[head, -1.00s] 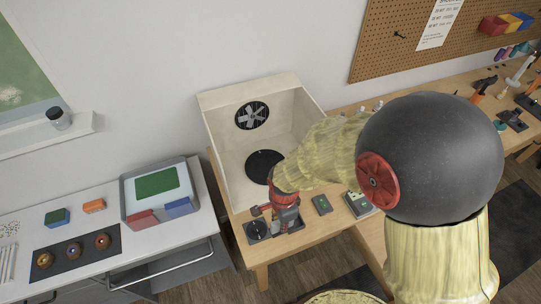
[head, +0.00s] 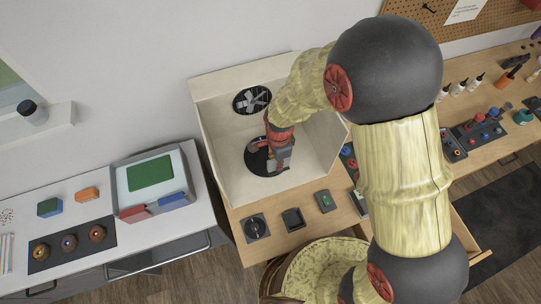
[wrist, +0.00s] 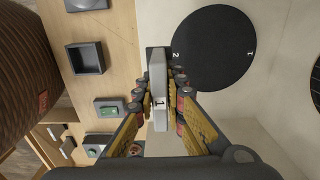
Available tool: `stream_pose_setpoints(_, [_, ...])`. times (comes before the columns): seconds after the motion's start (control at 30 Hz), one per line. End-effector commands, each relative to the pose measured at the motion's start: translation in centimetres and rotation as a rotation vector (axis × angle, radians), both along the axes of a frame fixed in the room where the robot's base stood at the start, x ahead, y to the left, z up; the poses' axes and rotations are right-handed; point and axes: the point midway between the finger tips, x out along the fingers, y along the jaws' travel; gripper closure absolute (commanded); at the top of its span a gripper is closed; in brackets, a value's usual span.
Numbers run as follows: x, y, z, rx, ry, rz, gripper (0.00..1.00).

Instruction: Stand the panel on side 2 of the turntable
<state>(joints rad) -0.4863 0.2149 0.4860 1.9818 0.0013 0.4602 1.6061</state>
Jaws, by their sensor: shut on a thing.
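The turntable is a black disc inside the pale open booth, partly hidden by my gripper in the head view (head: 254,163). In the wrist view the turntable (wrist: 212,48) carries white marks 2 at its near left edge and 1 at its right. My gripper (wrist: 166,82) is shut on a grey panel (wrist: 158,62). The panel has a white label reading 1. Its far end is close to the turntable's edge by mark 2; I cannot tell whether it touches. In the head view my gripper (head: 277,160) is inside the booth, over the turntable's right part.
The booth (head: 222,150) has walls around the disc and a fan (head: 252,99) at the back. A white side table (head: 75,275) stands left.

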Motion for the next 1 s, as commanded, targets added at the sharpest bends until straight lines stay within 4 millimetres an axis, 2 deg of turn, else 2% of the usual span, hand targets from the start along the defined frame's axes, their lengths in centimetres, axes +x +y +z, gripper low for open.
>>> stream_pose_setpoints(0.17, [3.0,1.3,-1.4,0.0,0.001,0.0,1.0])
stream_pose_setpoints(0.3, [4.4,1.9,-3.7,-0.002,0.004,0.0,1.0])
stream_pose_setpoints(0.5, [6.3,2.7,-5.9,0.0,0.001,0.0,1.0])
stream_pose_setpoints(0.77, [7.3,3.1,-7.2,0.0,0.0,0.0,1.0])
stream_pose_setpoints(1.0, [7.4,3.2,-9.9,0.0,0.0,0.0,1.0])
